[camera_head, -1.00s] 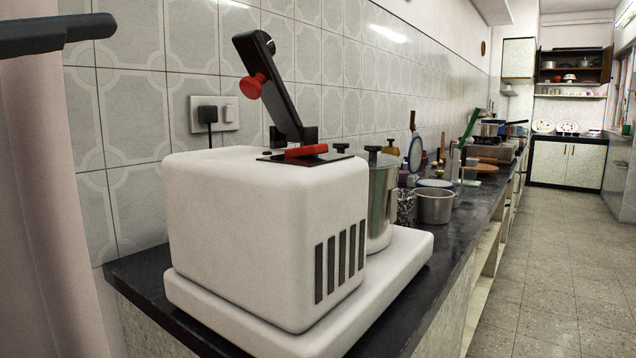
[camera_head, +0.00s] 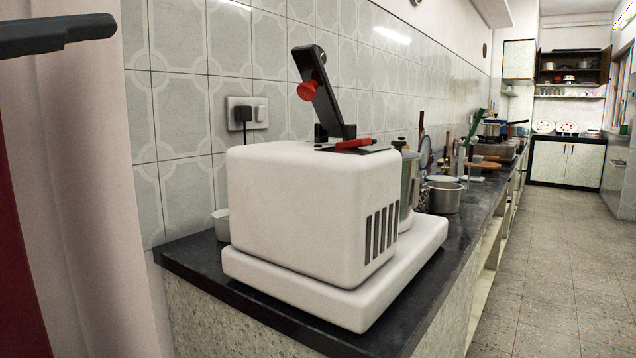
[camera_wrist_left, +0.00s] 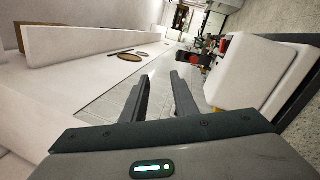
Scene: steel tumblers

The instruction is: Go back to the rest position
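In the left wrist view my left gripper (camera_wrist_left: 160,77) shows two dark fingers standing apart with nothing between them. It is in the air, clear of the white grinder machine (camera_wrist_left: 258,70) at the right of that view. In the head view a dark part of my left arm (camera_head: 55,36) reaches in at the upper left, above and left of the grinder (camera_head: 310,205). My right gripper is in neither view. I cannot pick out a steel tumbler for certain among the small distant items.
The grinder stands on a dark counter (camera_head: 185,258) along a tiled wall. A small pale cup (camera_head: 221,224) is behind its left side. A steel pot (camera_head: 444,198) and several utensils stand farther along. The floor (camera_head: 545,260) at right is clear.

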